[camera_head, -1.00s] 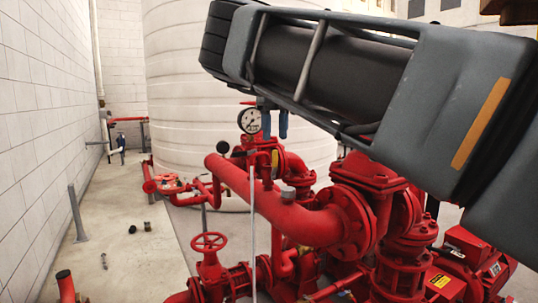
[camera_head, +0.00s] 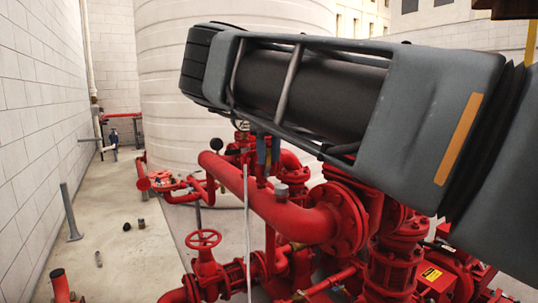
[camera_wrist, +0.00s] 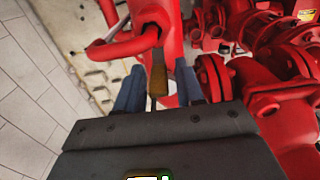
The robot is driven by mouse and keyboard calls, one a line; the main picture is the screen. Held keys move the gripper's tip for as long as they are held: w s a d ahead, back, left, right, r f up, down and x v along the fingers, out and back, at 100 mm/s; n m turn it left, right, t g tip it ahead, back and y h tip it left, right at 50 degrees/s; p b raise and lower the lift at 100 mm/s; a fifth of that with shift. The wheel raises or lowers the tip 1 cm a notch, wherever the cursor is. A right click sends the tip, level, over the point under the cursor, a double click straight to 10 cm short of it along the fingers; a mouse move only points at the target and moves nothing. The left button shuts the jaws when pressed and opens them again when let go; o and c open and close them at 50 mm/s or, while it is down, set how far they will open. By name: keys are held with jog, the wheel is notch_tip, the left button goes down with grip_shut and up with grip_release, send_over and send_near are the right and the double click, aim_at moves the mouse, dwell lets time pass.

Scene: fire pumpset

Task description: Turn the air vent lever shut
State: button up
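My gripper (camera_wrist: 158,88) shows in the wrist view with its two blue fingers apart. A brass-coloured, narrow piece (camera_wrist: 158,78), which looks like the air vent lever, lies between the fingers, with visible space on both sides. A thin dark stem runs down from it, and a red pipe is just beyond. In the head view the blue fingers of my gripper (camera_head: 268,150) hang below my arm, just above the large red pipe. The lever cannot be made out there; my arm and fingers cover that spot.
A large red pipe (camera_head: 270,208) runs below my gripper to a bolted flange. A red handwheel (camera_head: 203,239) stands lower left. A thin grey upright rod (camera_head: 247,235) is in front of the pipe. The pressure gauge is mostly hidden by my arm. Free floor (camera_head: 120,240) lies left.

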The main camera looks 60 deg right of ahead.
aim_at(266, 176)
grip_shut()
dwell(0.3)
jog(key=shift+a, duration=0.1)
jog(key=w+a+f+g+h+b, duration=0.1)
jog(key=g+h, duration=0.1)
jog(key=h, duration=0.1)
jog(key=w+a+f+g+h+b, duration=0.1)
jog(key=a+f+g+h+b, duration=0.1)
jog(key=h, duration=0.2)
jog(key=w+a+f+g+h+b, duration=0.1)
jog(key=a+g+h, duration=0.1)
jog(key=g+h, duration=0.1)
jog(key=shift+w+f+h+b, duration=0.1)
jog(key=shift+f+h+b, duration=0.2)
jog(key=shift+h, duration=0.4)
jog(key=shift+a+f+g+h+b, duration=0.1)
jog(key=shift+f+g+h+b, duration=0.5)
jog(key=shift+h+b, duration=0.5)
jog(key=shift+a+f+g+h+b, duration=0.1)
jog(key=shift+f+g+h+b, duration=0.3)
jog(key=shift+g+h+b, duration=0.65)
jog(key=shift+t+b, duration=0.35)
